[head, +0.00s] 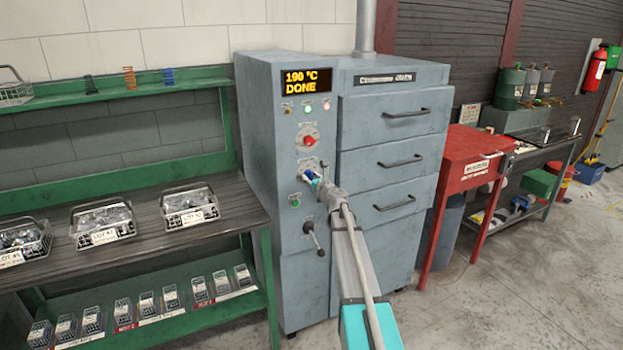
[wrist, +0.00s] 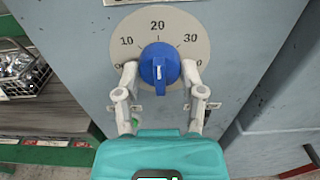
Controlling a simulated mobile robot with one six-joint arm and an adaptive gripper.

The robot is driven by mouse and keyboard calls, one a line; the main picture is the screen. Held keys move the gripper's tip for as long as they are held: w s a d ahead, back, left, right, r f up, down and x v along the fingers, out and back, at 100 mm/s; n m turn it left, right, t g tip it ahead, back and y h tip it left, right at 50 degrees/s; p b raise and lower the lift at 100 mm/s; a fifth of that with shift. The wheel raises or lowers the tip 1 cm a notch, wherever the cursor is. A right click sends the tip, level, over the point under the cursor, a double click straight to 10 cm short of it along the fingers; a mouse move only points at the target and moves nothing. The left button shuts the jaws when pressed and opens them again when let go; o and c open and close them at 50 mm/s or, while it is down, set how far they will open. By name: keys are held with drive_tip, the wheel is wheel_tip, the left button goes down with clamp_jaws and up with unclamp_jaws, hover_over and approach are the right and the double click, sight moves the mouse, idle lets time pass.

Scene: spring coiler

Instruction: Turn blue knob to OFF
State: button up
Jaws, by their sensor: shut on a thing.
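The blue knob (wrist: 159,67) sits at the centre of a round beige dial plate (wrist: 190,27) marked 10, 20 and 30 in the wrist view. The ends of the scale are partly hidden by my fingers. My gripper (wrist: 160,78) is shut on the blue knob, with one finger on each side.
A red knob (head: 309,140) sits above on the panel, and a black-handled lever (head: 314,236) below. The oven display (head: 306,80) reads 190 °C DONE. A green bench (head: 150,235) with wire baskets stands left.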

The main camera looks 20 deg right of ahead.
drive_tip(key=shift+n, duration=0.5)
drive_tip(key=n, duration=0.4)
drive_tip(key=shift+d, duration=0.1)
drive_tip(key=n, duration=1)
drive_tip(key=shift+r, duration=0.1)
drive_tip(key=n, duration=0.5)
drive_tip(key=o, duration=1.1)
drive_tip(key=shift+o, duration=0.2)
